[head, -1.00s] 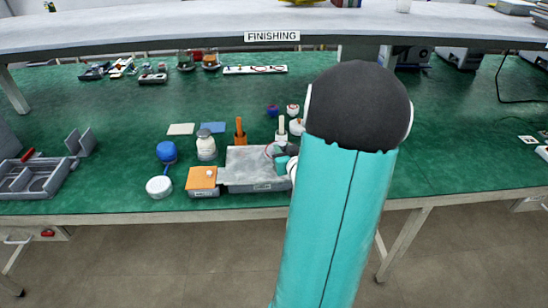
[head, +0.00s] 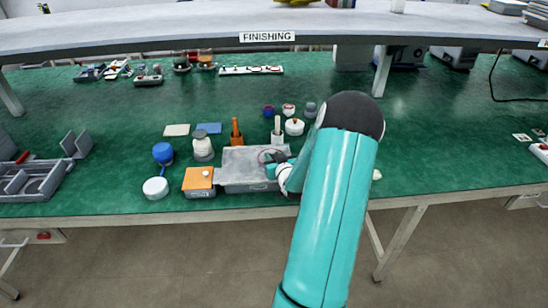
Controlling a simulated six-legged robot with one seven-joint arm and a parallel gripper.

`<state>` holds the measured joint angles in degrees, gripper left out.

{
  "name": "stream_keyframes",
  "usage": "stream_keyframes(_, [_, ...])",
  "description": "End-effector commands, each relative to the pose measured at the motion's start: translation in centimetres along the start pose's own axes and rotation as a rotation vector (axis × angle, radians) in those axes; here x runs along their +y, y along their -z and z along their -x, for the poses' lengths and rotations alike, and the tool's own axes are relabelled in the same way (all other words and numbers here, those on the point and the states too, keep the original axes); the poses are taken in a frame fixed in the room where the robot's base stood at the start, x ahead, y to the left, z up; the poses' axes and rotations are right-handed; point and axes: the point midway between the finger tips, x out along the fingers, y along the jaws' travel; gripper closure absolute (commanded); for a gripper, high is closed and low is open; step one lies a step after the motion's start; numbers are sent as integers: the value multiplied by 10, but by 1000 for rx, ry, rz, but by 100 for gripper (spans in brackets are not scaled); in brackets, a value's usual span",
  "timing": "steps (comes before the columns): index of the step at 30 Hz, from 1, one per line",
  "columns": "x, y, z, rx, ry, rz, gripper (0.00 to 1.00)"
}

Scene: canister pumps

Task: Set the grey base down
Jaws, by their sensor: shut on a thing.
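My gripper (head: 271,169) shows small and partly hidden at the end of my teal arm, low over the right part of a grey tray-like block (head: 246,162) near the table's front edge. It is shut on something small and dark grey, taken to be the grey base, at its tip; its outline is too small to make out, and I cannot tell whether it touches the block. A thin red ring-like line shows beside the tip.
An orange-topped box (head: 198,180) adjoins the block on the left. An orange post (head: 236,132) and a white pot (head: 294,126) stand behind.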

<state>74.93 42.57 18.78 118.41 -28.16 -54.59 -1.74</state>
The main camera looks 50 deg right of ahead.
Motion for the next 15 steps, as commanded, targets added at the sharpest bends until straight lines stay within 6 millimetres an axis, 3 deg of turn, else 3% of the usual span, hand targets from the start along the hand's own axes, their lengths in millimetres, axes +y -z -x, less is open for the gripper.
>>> stream_keyframes(10, [0, -3, -1, 0, 0, 1, 98])
stream_keyframes(11, [0, -3, -1, 0, 0, 1, 70])
stream_keyframes(13, [0, -3, 0, 0, 0, 1, 56])
stream_keyframes(15, [0, -3, 0, 0, 0, 1, 52])
